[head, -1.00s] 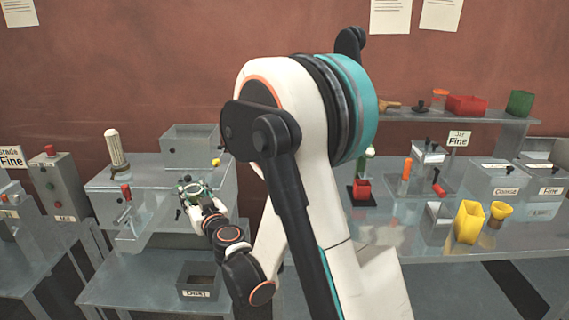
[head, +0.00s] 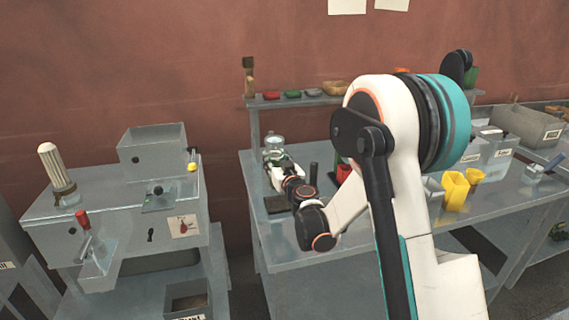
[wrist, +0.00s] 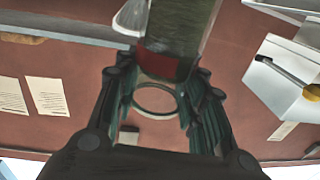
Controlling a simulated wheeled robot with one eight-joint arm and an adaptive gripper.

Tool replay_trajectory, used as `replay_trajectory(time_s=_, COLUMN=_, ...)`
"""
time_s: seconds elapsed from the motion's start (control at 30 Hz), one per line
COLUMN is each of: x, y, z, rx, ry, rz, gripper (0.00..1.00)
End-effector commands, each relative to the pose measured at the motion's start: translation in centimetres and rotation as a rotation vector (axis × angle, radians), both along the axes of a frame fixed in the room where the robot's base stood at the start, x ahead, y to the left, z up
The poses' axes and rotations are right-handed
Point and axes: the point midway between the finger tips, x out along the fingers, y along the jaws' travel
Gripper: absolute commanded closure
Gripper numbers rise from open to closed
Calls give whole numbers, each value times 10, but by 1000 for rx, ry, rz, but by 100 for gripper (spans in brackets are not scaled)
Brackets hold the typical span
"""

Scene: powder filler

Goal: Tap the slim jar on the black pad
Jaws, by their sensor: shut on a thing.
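The slim jar (head: 275,144) looks like clear glass and stands up above my gripper's fingers in the head view. My gripper (head: 277,158) is shut on it and holds it above the left end of the right-hand table. A black pad (head: 277,205) lies on the table below and in front of my gripper, apart from the jar.
A dark upright post (head: 313,174) and a red container (head: 344,173) stand right of my gripper. A shelf (head: 300,101) with small dishes runs behind. Yellow containers (head: 454,190) stand farther right. The filler machine (head: 110,205) is at left, across a gap.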

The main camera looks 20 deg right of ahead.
Motion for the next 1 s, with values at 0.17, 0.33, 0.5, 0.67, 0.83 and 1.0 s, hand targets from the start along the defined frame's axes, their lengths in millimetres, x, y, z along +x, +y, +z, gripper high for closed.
replay_trajectory(time_s=0.17, x=6, y=1, z=-5, rx=1, ry=0, rz=8, gripper=100)
replay_trajectory(time_s=0.33, x=6, y=1, z=-15, rx=1, ry=0, rz=7, gripper=100)
replay_trajectory(time_s=0.5, x=5, y=1, z=-28, rx=1, ry=0, rz=7, gripper=100)
replay_trajectory(time_s=0.67, x=6, y=1, z=-39, rx=1, ry=0, rz=7, gripper=100)
replay_trajectory(time_s=0.83, x=5, y=1, z=-43, rx=1, ry=0, rz=7, gripper=100)
replay_trajectory(time_s=1.0, x=5, y=1, z=-43, rx=1, ry=0, rz=6, gripper=100)
